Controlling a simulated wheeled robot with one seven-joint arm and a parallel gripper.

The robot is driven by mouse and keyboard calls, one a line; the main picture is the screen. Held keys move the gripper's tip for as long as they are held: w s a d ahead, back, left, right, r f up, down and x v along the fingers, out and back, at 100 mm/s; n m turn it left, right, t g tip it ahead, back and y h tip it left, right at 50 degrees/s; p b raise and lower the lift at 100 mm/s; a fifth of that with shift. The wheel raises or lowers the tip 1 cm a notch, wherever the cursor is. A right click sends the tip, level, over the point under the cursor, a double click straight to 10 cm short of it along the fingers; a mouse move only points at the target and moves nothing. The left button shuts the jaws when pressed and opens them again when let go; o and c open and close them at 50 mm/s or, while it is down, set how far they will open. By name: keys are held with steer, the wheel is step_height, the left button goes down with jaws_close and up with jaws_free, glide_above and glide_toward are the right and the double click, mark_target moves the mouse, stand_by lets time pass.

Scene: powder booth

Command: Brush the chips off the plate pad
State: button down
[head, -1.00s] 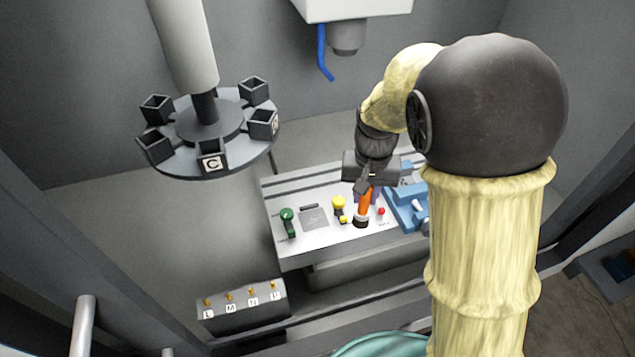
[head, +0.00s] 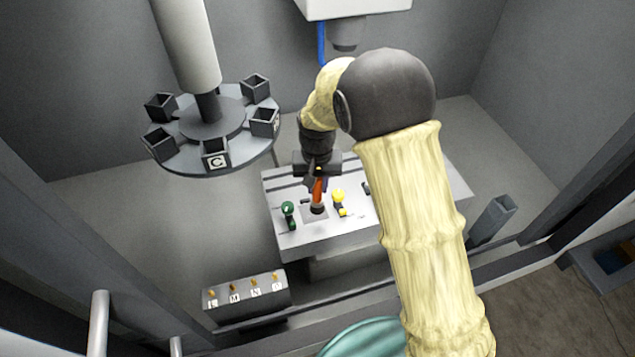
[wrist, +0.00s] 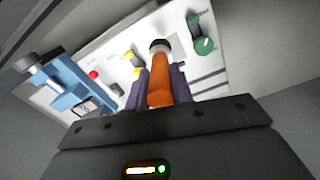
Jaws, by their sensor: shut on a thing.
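My gripper (head: 317,184) is shut on an orange-handled brush (head: 318,191) with a dark head. In the head view the brush points down, its head over the grey plate pad (head: 307,219) on the white table. In the wrist view the orange handle (wrist: 160,88) sits between my fingers (wrist: 161,84), and the dark head covers part of the pad. I cannot tell whether the bristles touch the pad. No chips can be made out at this size.
A green knob (head: 288,209) stands left of the pad and a yellow one (head: 338,196) right of it. A blue fixture (wrist: 62,88) and red button (wrist: 93,75) show in the wrist view. A carousel (head: 180,163) with square cups hangs left; a lettered box (head: 246,300) stands in front.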

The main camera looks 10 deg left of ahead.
mark_target(317, 201)
steer(key=shift+f+b, duration=1.75)
steer(key=shift+f, duration=0.95)
steer(key=shift+f+b, duration=0.65)
steer(key=shift+f, duration=0.4)
steer(key=w, duration=0.1)
steer(key=w+a+p, duration=0.1)
steer(key=shift+w+a+r, duration=0.1)
steer(key=shift+w+a, duration=0.2)
steer(key=shift+w, duration=0.1)
steer(key=shift+w+a+p, duration=0.3)
steer(key=shift+w+a, duration=0.15)
steer(key=shift+w, duration=0.25)
steer(key=shift+w+a+p, duration=0.25)
steer(key=shift+w+a, duration=0.15)
steer(key=shift+w, duration=0.25)
